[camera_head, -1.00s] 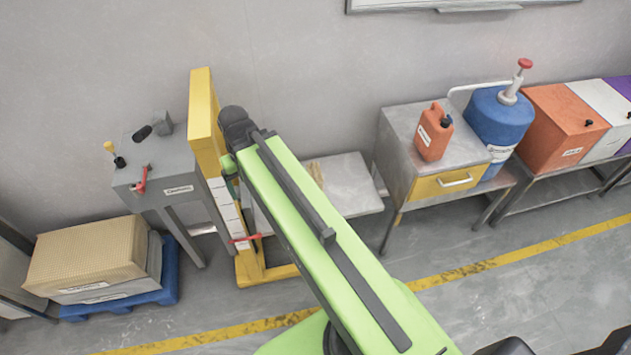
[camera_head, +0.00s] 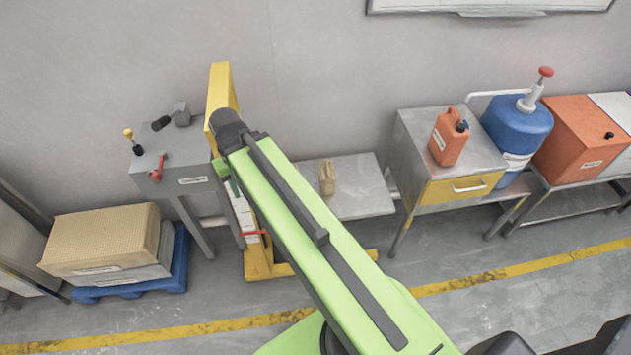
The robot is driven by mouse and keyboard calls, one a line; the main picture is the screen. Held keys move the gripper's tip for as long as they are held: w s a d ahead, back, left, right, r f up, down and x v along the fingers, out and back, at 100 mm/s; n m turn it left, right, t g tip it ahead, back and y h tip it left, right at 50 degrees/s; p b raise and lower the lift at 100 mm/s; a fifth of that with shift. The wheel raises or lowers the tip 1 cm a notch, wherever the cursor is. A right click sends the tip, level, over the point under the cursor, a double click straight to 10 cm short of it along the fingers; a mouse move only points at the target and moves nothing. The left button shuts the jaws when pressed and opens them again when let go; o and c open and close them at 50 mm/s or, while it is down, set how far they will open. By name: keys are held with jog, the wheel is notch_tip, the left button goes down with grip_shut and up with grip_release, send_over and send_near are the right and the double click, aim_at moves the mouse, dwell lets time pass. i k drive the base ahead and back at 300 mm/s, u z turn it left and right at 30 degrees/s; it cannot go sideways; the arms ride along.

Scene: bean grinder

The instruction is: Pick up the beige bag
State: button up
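A small beige bag (camera_head: 327,178) stands upright on a low grey metal shelf (camera_head: 362,190), just right of my green arm in the head view. The bag is small in the picture and nothing touches it that I can see. My arm stretches from the bottom of the picture up and left, across the front of a yellow frame. Its far dark joint is at the yellow post. My gripper is not visible; it is hidden beyond the end of the arm.
A yellow lift frame (camera_head: 219,88) stands left of the shelf. A grey cabinet (camera_head: 418,128) with an orange can (camera_head: 449,140) stands right. The floor in front is open.

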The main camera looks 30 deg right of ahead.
aim_at(327, 176)
jog(key=u, duration=6)
jog(key=i, duration=0.15)
jog(key=z, duration=2.9)
jog(key=k, duration=1.8)
jog(key=z, duration=0.4)
